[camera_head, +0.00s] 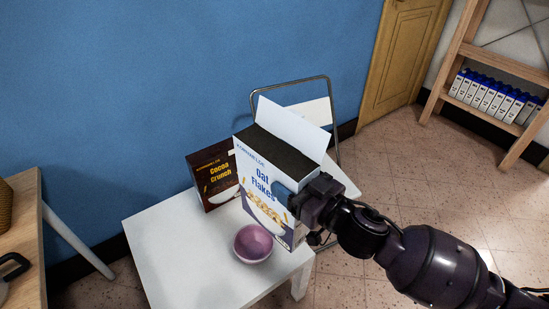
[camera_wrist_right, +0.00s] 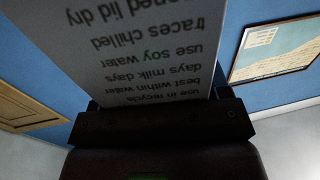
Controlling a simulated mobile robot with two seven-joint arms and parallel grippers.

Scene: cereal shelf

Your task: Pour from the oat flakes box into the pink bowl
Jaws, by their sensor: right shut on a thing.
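The oat flakes box (camera_head: 264,190) is white and blue-grey with its top flap open, upright at the table's right side. My right gripper (camera_head: 312,205) is shut on the box's right side. In the right wrist view the box's printed side panel (camera_wrist_right: 150,50) fills the space beyond the gripper (camera_wrist_right: 155,122). The pink bowl (camera_head: 253,243) stands on the white table, in front of the box and a little left of it. The bowl looks empty. I cannot tell whether the box's base touches the table. My left gripper is not in view.
A brown Cocoa Crunch box (camera_head: 213,178) stands left of the oat flakes box. The white table (camera_head: 165,245) is clear at its left and front. A chair (camera_head: 318,112) stands behind. A wooden table (camera_head: 24,240) is at far left, a shelf with cartons (camera_head: 490,95) at far right.

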